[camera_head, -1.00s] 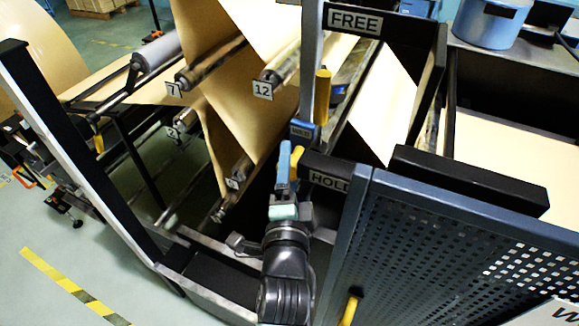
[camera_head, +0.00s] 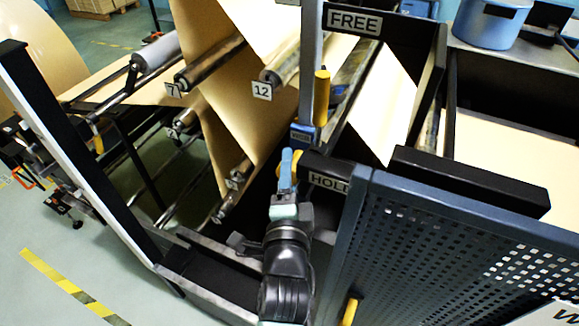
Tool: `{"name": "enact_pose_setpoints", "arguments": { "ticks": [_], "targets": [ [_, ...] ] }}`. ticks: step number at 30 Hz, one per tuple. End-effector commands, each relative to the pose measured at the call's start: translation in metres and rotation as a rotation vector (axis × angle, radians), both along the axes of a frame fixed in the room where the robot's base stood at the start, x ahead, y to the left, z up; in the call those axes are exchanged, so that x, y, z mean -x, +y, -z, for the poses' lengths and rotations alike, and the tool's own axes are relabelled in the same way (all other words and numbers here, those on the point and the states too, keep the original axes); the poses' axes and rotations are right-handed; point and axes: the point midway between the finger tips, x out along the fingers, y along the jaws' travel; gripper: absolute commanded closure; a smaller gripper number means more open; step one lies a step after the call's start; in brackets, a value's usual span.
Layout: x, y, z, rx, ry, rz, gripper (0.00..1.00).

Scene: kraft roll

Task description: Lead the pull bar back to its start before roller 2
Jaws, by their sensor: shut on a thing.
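My gripper (camera_head: 287,168), with blue fingers, points up at the centre, just left of the HOLD plate (camera_head: 329,181). It is shut on a small yellow piece that shows only in part, seemingly the pull bar's grip. The bar itself is hidden or too dark to make out. Roller 7 (camera_head: 210,62) and roller 12 (camera_head: 283,70) are above left of my gripper, with brown paper around them.
A lever with a yellow handle (camera_head: 322,97) stands upright below the FREE plate (camera_head: 353,21). A blue perforated panel (camera_head: 430,250) is close on the right of my arm. A black and white frame beam (camera_head: 80,150) slants down on the left. A blue pot (camera_head: 490,22) stands top right.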

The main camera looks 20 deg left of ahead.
Motion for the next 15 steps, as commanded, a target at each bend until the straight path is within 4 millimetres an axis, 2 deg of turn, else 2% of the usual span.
{"name": "enact_pose_setpoints", "arguments": {
  "ticks": [1, 7, 13, 15],
  "targets": [
    [-0.001, 0.002, -0.016, -0.011, -0.033, -0.001, 1.00],
    [-0.003, 0.007, -0.022, -0.010, -0.028, 0.004, 1.00],
    [-0.002, 0.028, -0.027, -0.010, -0.029, -0.003, 1.00],
    [-0.002, 0.035, -0.020, -0.009, -0.030, -0.009, 1.00]
  ]
}}
